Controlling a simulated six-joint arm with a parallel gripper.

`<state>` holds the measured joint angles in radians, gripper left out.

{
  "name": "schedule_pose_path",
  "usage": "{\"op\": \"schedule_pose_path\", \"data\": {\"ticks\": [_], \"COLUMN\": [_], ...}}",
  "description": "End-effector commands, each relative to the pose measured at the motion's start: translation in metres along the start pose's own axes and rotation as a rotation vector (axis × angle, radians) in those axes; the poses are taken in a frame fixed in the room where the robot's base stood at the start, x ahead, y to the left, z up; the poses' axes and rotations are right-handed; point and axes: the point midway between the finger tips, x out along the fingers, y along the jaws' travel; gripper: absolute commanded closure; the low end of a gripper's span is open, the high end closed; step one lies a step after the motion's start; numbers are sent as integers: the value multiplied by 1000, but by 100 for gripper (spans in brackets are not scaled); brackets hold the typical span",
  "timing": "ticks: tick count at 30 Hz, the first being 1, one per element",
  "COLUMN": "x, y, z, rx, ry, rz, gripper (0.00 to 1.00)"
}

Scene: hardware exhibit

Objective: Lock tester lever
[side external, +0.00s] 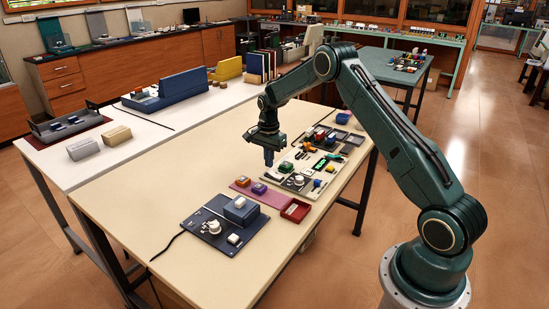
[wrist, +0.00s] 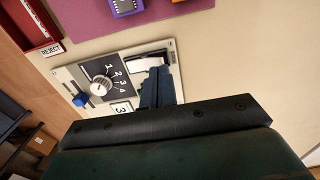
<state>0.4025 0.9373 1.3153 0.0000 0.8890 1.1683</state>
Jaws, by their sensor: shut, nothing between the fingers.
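The tester is a pale panel whose edge (wrist: 60,73) shows in the wrist view. My gripper (wrist: 158,72) is shut and empty over that right end. In the side view my gripper (side external: 268,163) points down above the table; contact cannot be told.
A red REJECT tray (wrist: 42,46) and a purple mat (wrist: 185,22) lie beside the tester. A dark panel (side external: 201,225) with a dial is at the near end of the table. Small parts crowd the board behind; the table's left side (side external: 160,180) is clear.

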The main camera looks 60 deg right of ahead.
Motion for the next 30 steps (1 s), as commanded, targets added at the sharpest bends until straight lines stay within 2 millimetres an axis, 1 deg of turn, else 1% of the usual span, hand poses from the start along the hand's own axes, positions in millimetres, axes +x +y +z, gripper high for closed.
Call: {"op": "schedule_pose_path", "data": {"ticks": [30], "x": [14], "y": [0], "z": [0], "rx": [0], "ry": [0], "rz": [1], "gripper": [100]}}
